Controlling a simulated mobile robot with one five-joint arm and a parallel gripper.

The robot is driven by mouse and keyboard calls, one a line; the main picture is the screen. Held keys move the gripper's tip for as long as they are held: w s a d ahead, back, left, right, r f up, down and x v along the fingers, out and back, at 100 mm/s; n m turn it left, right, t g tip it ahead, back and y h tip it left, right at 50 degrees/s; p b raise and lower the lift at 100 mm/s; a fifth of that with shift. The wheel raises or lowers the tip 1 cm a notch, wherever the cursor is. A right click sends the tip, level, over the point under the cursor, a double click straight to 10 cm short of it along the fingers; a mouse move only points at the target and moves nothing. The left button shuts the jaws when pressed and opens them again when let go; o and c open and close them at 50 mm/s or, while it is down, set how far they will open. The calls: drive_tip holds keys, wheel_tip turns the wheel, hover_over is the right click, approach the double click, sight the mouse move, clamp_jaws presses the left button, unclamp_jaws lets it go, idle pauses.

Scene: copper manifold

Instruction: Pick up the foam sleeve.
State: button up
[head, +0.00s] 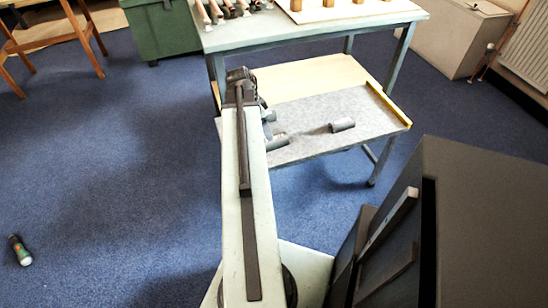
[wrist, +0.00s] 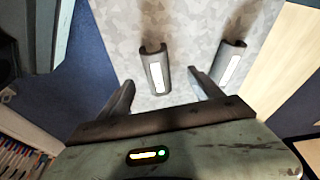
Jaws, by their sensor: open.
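Two dark grey, open-ended sleeves with a white strip along each show in the wrist view, a left one (wrist: 155,70) and a right one (wrist: 231,63). I cannot tell which is the foam sleeve. My gripper (wrist: 160,79) is open and empty. The left sleeve lies in line with the gap between its fingers; the right one lies outside the right finger. In the head view a dark grey sleeve (head: 342,125) lies on a grey speckled surface (head: 310,145), clear of my arm. Another grey cylinder (head: 277,142) lies beside my arm, which hides the fingertips.
A dark cabinet (head: 480,220) stands at right. The blue floor at left is mostly clear.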

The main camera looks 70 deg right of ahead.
sight(274, 140)
drive_tip(key=shift+s+d+f+m, duration=0.2)
drive_tip(key=shift+s+d, duration=0.05)
drive_tip(key=shift+s, duration=0.3)
drive_tip(key=shift+s+d+f+m, duration=0.15)
drive_tip(key=shift+s+d+m, duration=0.05)
drive_tip(key=shift+s, duration=0.3)
drive_tip(key=b+x, duration=0.7)
drive_tip(key=x, duration=0.1)
drive_tip(key=shift+w+a+b, duration=0.15)
drive_tip(key=shift+b, duration=0.15)
drive_tip(key=shift+r, duration=0.15)
drive_tip(key=c, duration=1.4)
